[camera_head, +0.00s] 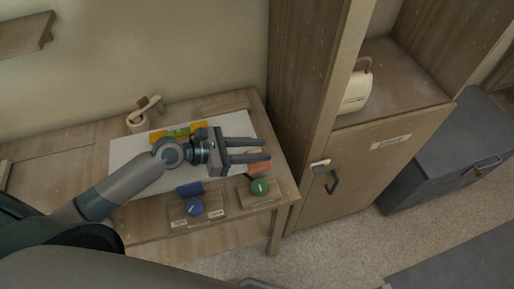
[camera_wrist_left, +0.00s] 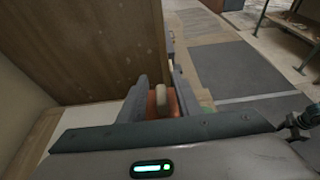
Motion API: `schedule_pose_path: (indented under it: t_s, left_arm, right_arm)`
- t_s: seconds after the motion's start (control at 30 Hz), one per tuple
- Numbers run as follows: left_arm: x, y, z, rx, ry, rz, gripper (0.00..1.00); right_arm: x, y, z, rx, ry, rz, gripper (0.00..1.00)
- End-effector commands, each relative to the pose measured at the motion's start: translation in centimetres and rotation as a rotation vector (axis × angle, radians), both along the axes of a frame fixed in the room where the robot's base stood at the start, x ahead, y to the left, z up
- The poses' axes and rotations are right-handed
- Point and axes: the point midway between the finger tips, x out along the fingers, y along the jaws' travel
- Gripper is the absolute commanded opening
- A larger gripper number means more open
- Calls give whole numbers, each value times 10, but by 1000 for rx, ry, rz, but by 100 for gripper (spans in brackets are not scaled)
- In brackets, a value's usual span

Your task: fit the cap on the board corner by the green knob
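My left gripper (camera_head: 266,149) is over the right part of the white board (camera_head: 128,164), its two fingers apart and pointing right. The green knob (camera_head: 260,187) sits on a small wooden block at the table's front right. An orange piece (camera_head: 262,165) lies just behind it, partly hidden by the lower finger. In the left wrist view an orange piece (camera_wrist_left: 154,109) with a rounded beige part shows between the open fingers; I cannot tell whether they touch it. I cannot make out which piece is the cap. The board's right front corner is partly covered.
A blue knob (camera_head: 194,208) and a blue piece (camera_head: 190,189) are to the left of the green knob. A yellow level (camera_head: 180,132) lies at the back of the board. A tall wooden cabinet (camera_head: 352,178) stands close on the right, with a cream kettle-like vessel (camera_head: 356,92) on its shelf.

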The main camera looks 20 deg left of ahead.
Motion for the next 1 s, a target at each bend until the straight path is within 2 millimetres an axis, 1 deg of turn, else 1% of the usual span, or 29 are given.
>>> schedule_pose_path:
  t_s: [0.27,0.47,0.5,0.63,1.0]
  left_arm:
    - [0,0,2,1,-1,0,31]
    - [0,1,14,1,-2,-1,31]
    - [-3,6,12,3,1,1,31]
    - [-13,20,17,3,1,1,31]
    - [-46,68,38,4,2,-1,31]
  right_arm:
    - [0,0,0,0,0,0,55]
    - [0,-2,-2,-2,1,1,55]
    - [0,-2,-4,-2,1,1,55]
    - [0,-4,-10,-4,0,1,55]
    - [0,-5,-30,-5,0,2,55]
